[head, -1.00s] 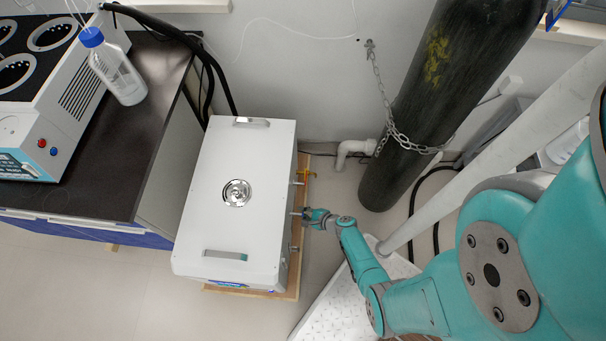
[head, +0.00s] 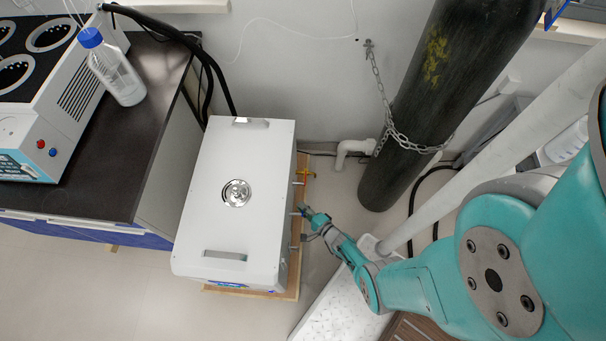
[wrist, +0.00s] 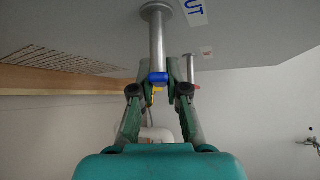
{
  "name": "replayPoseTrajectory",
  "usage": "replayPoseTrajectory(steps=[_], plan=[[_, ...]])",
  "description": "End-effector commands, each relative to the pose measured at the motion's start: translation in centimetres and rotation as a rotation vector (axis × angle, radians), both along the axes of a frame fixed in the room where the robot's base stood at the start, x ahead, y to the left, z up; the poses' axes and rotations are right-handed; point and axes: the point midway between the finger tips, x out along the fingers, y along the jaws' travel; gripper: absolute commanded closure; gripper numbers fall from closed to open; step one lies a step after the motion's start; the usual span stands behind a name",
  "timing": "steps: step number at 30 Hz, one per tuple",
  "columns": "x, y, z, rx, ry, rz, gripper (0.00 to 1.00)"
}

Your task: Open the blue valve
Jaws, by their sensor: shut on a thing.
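The blue valve (wrist: 157,77) shows in the wrist view as a short blue handle at the end of a grey metal stem. The stem runs to the side of the white distiller box (head: 222,165). My gripper (wrist: 160,70) is closed around the blue handle, one finger on each side. In the head view my gripper (head: 308,212) is at the right side of the white box, near its middle. There it hides most of the blue valve. How far the valve is turned cannot be told.
A chained dark gas cylinder (head: 410,130) and a pale slanted pipe (head: 480,165) stand to the right. A counter (head: 120,150) is on the left.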

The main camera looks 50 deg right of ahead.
Motion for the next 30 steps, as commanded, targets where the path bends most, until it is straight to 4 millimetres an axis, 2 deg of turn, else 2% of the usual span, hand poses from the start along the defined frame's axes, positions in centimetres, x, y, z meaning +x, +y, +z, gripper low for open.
replayPoseTrajectory(steps=[15, 30], plan=[[0.17, 0.0, 0.35, -0.092, -0.063, 0.005, 1.0], [0.15, 0.07, 0.4, -0.108, -0.073, 0.007, 1.0]])
